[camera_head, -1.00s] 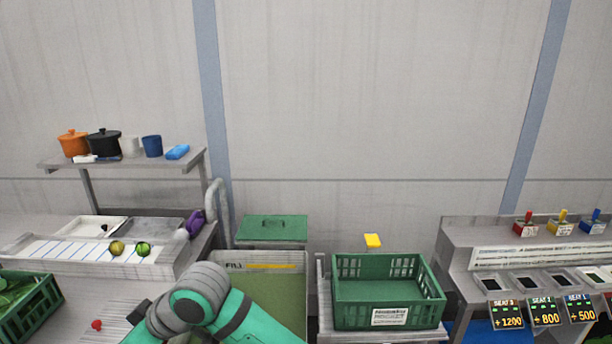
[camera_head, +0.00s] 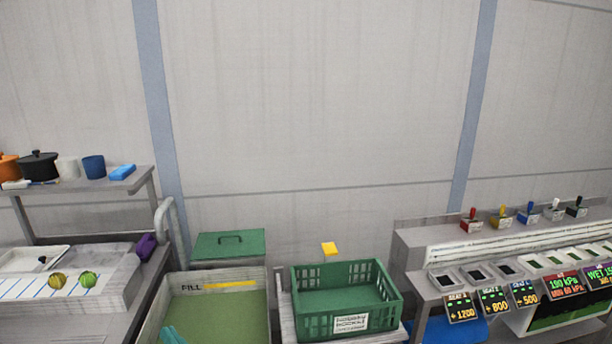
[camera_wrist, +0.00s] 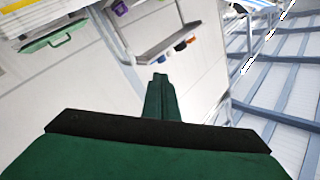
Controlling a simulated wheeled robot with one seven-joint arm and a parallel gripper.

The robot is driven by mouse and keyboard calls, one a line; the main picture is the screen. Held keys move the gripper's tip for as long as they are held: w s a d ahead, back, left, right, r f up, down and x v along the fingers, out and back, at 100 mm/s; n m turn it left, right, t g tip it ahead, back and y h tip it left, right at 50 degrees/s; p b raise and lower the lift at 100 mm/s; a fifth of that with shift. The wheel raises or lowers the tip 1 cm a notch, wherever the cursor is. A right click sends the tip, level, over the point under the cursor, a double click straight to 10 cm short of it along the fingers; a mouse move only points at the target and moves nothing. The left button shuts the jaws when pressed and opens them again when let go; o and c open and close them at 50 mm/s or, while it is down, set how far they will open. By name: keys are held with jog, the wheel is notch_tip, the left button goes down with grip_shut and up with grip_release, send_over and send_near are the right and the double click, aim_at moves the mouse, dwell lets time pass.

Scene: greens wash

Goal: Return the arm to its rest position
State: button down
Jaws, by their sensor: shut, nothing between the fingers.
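My gripper (camera_wrist: 160,82) shows in the wrist view as a dark green form reaching up from the lower edge, with its fingers together and nothing between them. Behind it the wrist view shows the wall, the shelf and the beams, tilted. In the head view my gripper is out of sight. Only a small teal piece of my arm (camera_head: 172,336) shows at the bottom edge, in front of the fill bin.
A fill bin (camera_head: 150,322) stands at the lower middle, with a green crate (camera_head: 375,322) to its right. A counter with two round greens (camera_head: 88,279) and a shelf (camera_head: 100,184) are at the left. A console with several small screens (camera_head: 460,307) is at the right.

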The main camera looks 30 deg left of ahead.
jog(key=w+d+f+m+t+h, duration=0.1)
jog(key=d+f+m+t+h, duration=0.45)
jog(key=d+f, duration=0.55)
jog(key=d+f+m+t+h, duration=0.5)
jog(key=d+f+h, duration=0.15)
jog(key=d, duration=0.85)
jog(key=s+d+f+n+h, duration=0.1)
jog(key=s+d+f+h, duration=0.1)
jog(key=s+d, duration=0.7)
jog(key=s+d+f+n+h, duration=0.1)
jog(key=s+d+h, duration=0.3)
jog(key=s+d, duration=0.6)
jog(key=shift+s+d+f+g, duration=0.15)
jog(key=shift+d+f+g, duration=0.2)
jog(key=shift+d+f, duration=0.25)
